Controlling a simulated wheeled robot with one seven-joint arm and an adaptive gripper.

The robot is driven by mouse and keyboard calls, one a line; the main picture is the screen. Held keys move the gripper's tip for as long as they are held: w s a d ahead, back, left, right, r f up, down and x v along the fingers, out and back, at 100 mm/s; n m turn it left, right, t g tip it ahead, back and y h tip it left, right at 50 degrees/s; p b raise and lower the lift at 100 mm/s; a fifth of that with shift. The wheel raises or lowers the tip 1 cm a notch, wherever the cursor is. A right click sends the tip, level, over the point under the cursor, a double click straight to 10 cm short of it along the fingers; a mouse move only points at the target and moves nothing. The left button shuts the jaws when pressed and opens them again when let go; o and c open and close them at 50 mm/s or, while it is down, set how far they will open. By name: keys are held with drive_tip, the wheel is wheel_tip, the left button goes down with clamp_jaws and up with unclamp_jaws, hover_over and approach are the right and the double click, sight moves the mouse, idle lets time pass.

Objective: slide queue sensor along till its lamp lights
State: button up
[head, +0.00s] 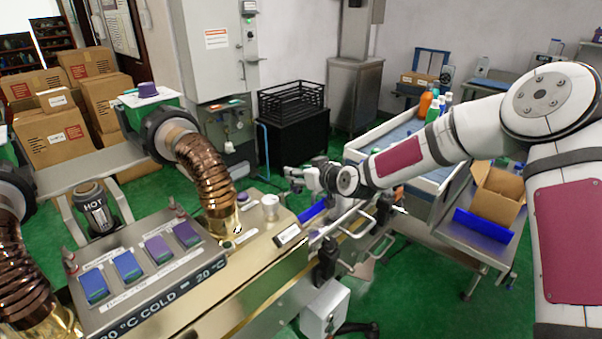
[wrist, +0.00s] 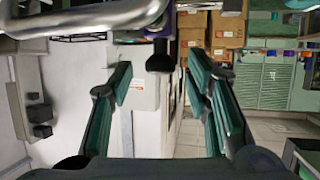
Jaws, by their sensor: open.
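My gripper (head: 300,178) is open and empty above the brass-coloured machine, near its right end. In the wrist view its two green-padded fingers (wrist: 160,80) stand wide apart. A black clamp-like fitting (head: 326,256) sits on the machine's front side below my gripper and may belong to the sensor. No lit lamp can be made out.
Metal rails (head: 358,222) stick out by the machine's right end, close below my wrist. A bent metal tube (wrist: 90,20) crosses the wrist view's upper left. A ribbed copper hose (head: 208,172) rises left of my gripper. A bottle tray (head: 392,135) stands behind my arm.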

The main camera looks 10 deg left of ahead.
clamp_jaws()
drive_tip(key=shift+w+d+b, duration=0.9)
drive_tip(key=shift+w+b, duration=0.1)
drive_tip(key=shift+w, duration=0.2)
unclamp_jaws()
drive_tip(key=shift+s, duration=0.15)
drive_tip(key=v, duration=1.2)
